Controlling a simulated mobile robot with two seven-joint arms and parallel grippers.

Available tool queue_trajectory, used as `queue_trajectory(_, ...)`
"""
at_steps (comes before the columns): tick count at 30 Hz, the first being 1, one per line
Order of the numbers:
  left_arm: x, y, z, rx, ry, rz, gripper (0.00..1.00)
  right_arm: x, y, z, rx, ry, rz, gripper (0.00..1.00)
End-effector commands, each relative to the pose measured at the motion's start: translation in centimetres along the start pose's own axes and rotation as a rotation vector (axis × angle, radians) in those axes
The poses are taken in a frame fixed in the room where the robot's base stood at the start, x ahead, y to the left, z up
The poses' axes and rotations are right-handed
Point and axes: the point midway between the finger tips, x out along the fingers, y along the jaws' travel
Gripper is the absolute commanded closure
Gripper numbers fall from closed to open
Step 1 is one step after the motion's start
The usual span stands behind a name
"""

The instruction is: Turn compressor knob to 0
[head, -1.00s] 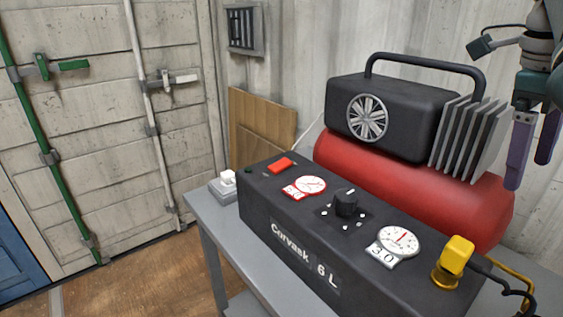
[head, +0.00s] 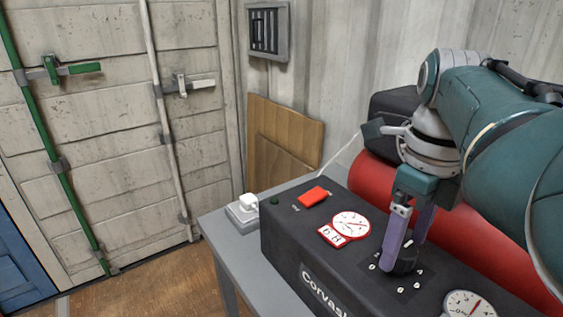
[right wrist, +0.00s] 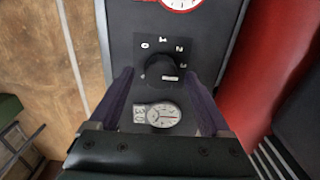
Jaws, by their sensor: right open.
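The compressor's black control box (head: 292,238) has a round black knob (head: 405,264) on top, partly hidden by my right gripper (head: 402,256). In the right wrist view the knob (right wrist: 160,66) lies between the two open purple fingers, with a visible gap on each side. The white marks 0, 1, 2 and 3 curve around its far and right sides. A white mark on the knob shows at its lower right, near the 3 side rather than the 0. My left gripper is out of view.
A red-rimmed gauge (head: 351,224) and a red switch (head: 313,196) sit left of the knob; a white gauge (head: 468,304) is nearer. The red tank (head: 370,180) stands close behind. A white socket block (head: 243,209) sits on the grey table (head: 224,240).

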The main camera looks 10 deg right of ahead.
Motion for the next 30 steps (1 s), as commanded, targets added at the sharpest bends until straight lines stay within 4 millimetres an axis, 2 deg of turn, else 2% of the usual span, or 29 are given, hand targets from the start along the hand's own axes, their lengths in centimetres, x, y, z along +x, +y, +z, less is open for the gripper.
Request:
queue_trajectory(3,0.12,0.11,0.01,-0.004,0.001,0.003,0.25,0.83,0.01,-0.04,0.001,0.001,0.001,0.19)
queue_trajectory(11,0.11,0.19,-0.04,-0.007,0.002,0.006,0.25,0.94,-0.01,-0.02,0.001,-0.001,0.0,0.19)
queue_trajectory(30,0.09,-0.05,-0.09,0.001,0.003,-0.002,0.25,0.89,0.0,0.0,0.0,-0.001,0.0,0.9)
